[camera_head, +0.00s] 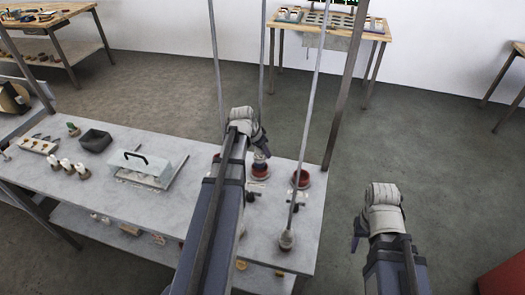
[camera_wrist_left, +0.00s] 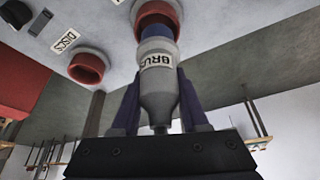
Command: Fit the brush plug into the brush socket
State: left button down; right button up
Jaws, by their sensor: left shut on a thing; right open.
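My left gripper (camera_head: 260,150) is over the right part of the bench, at the left of two red-lined sockets. In the left wrist view it is shut on the grey brush plug (camera_wrist_left: 158,85), whose label reads upside down as "BRUS". The plug's blue end overlaps the red ring of the brush socket (camera_wrist_left: 160,10); I cannot tell how far it is inside. That socket also shows in the head view (camera_head: 259,173), partly covered by my gripper. My right gripper (camera_head: 359,232) is open and empty, off the bench's right side above the floor.
A second red socket (camera_head: 301,178), with a "DISCS" label, stands beside; it also shows in the wrist view (camera_wrist_left: 88,67). A lidded box with a black handle (camera_head: 148,163), a dark bin (camera_head: 95,140) and white-topped pieces (camera_head: 70,167) stand on the bench (camera_head: 125,205). Thin posts rise nearby.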

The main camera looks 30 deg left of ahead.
aim_at(256, 149)
pick_arm(q)
jog(key=shift+f+b, duration=1.95)
jog(key=shift+c, duration=1.7)
grip_release()
jog(key=shift+r, duration=0.1)
jog(key=p+v, duration=0.7)
jog(key=shift+s+r, duration=0.25)
jog(key=shift+r, duration=0.05)
jog(key=shift+f, duration=0.1)
